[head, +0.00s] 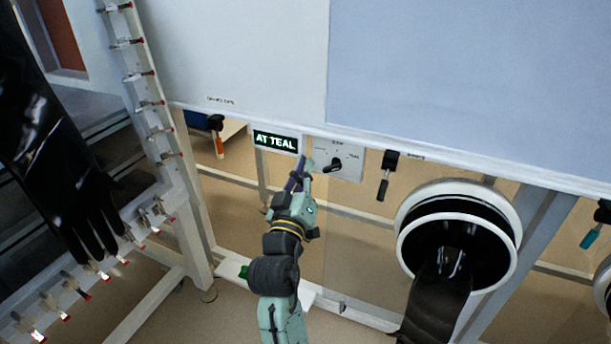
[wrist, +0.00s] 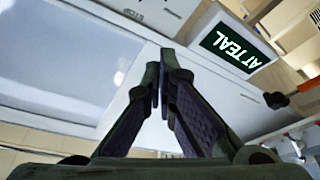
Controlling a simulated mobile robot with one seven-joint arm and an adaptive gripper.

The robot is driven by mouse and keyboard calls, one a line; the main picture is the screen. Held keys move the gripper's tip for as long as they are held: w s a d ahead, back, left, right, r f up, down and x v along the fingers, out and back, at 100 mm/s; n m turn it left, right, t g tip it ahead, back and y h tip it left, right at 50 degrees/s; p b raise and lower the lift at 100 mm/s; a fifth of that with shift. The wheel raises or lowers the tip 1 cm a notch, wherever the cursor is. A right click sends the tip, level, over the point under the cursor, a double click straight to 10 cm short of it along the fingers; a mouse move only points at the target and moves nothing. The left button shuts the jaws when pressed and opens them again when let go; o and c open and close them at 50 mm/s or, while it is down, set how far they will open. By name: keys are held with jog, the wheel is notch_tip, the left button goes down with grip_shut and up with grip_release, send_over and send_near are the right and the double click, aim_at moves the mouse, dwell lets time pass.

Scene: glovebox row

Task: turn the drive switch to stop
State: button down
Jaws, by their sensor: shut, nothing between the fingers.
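The drive switch is a black knob (head: 334,165) on a light plate (head: 350,172) below the white panel. Its grip looks tilted, with one end toward the lower left. Small labels stand above it and at its right, too small to read surely. A dark sign (head: 276,141) left of the plate reads "AT TEAL" in light letters; it also shows upside down in the wrist view (wrist: 238,45). My gripper (head: 303,165) is shut and empty, just left of the knob and apart from it as far as I can tell. The knob is not clearly visible in the wrist view.
A round glove port (head: 406,252) with a black sleeve is at the lower right. A black glove (head: 40,150) hangs at the left beside a white rack (head: 147,95) of red-tipped fittings. Black-handled levers (head: 383,188) (head: 217,130) hang on both sides of the switch.

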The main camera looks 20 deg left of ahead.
aim_at(332, 168)
jog(key=d+p+x, duration=0.1)
jog(key=x, duration=0.4)
jog(key=f, duration=0.1)
jog(key=d+f, duration=0.1)
jog(key=f, duration=0.1)
jog(key=shift+f, duration=0.3)
jog(key=shift+d+f+n+g+y+p, duration=0.2)
jog(key=shift+f+n+g+y+p, duration=0.15)
jog(key=shift+n+p, duration=0.95)
jog(key=shift+f+n+y+p, duration=0.25)
jog(key=shift+f+n+p, duration=0.35)
jog(key=shift+p, duration=0.25)
jog(key=shift+a+r, duration=0.15)
